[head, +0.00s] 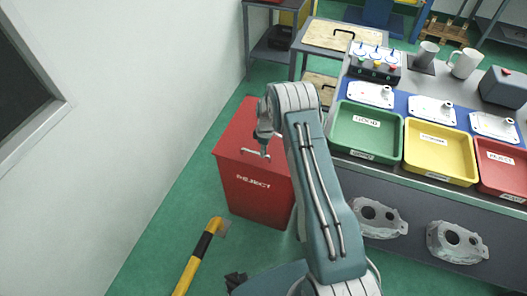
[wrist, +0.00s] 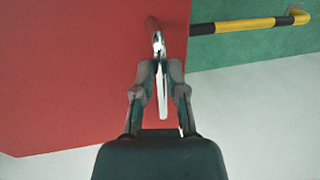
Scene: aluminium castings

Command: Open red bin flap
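The red bin (head: 258,188) labelled REJECT stands on the floor by the wall. Its flat red top flap (head: 237,140) lies level and closed, with a metal bar handle (head: 250,153) on it. In the wrist view the red flap (wrist: 75,80) fills the left and centre, and the curved silvery handle (wrist: 157,42) runs between my fingers. My gripper (wrist: 161,68) has its two fingers drawn close together on either side of the handle and looks shut on it. In the head view my gripper (head: 264,138) is above the flap, partly hidden by my arm.
A yellow and black barrier rail (head: 200,255) stands in front left of the bin; it also shows in the wrist view (wrist: 245,25). The white wall (head: 150,120) is close on the left. A workbench with green (head: 368,152), yellow and red trays stands at right.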

